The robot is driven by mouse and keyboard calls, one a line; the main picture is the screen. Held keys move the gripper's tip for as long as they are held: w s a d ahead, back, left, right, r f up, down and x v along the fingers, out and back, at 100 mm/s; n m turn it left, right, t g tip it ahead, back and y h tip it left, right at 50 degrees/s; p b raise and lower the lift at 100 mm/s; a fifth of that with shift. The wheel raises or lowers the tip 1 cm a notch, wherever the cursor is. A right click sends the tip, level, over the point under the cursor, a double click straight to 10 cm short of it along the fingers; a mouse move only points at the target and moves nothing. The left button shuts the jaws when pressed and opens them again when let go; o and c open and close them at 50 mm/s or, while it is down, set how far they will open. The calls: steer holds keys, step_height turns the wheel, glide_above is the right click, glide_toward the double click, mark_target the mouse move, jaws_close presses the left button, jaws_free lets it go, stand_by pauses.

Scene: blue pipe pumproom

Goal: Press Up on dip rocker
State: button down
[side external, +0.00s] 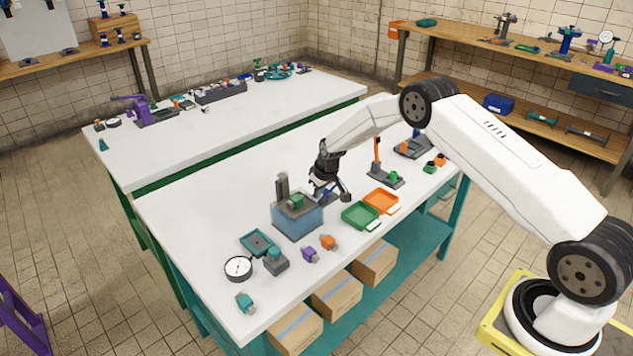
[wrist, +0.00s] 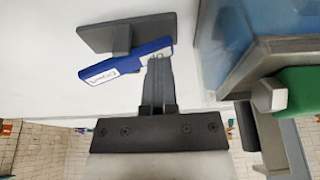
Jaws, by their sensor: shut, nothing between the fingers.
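The dip rocker (wrist: 128,60) is a blue bar with white labels on a dark grey stand (wrist: 125,33). In the wrist view its Down label is toward the left and its Up label toward the right. My gripper (wrist: 158,62) is shut and empty, with its fingertips at the Up end of the bar. They overlap that end in the picture; I cannot tell whether they touch it. In the side view my gripper (side external: 321,190) points down at the rocker, which it mostly hides beside the blue tank.
The blue tank (side external: 297,222) with a green part on top stands close beside my gripper. Green (side external: 360,215) and orange (side external: 381,201) trays lie to the right. A gauge (side external: 238,268) and small coloured parts lie toward the front left.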

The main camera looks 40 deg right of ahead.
stand_by(0.4)
step_height(320, 180, up, 8)
steer(key=shift+r, duration=0.2)
stand_by(1.0)
steer(key=s+a+r, duration=0.4)
steer(key=s, duration=0.4)
steer(key=s+a+r, duration=0.4)
steer(key=s, duration=0.3)
steer(key=s+a, duration=0.3)
steer(key=s, duration=1.5)
steer(key=shift+a+r+g, duration=0.2)
steer(key=shift+r+g, duration=0.2)
steer(key=shift+r, duration=0.05)
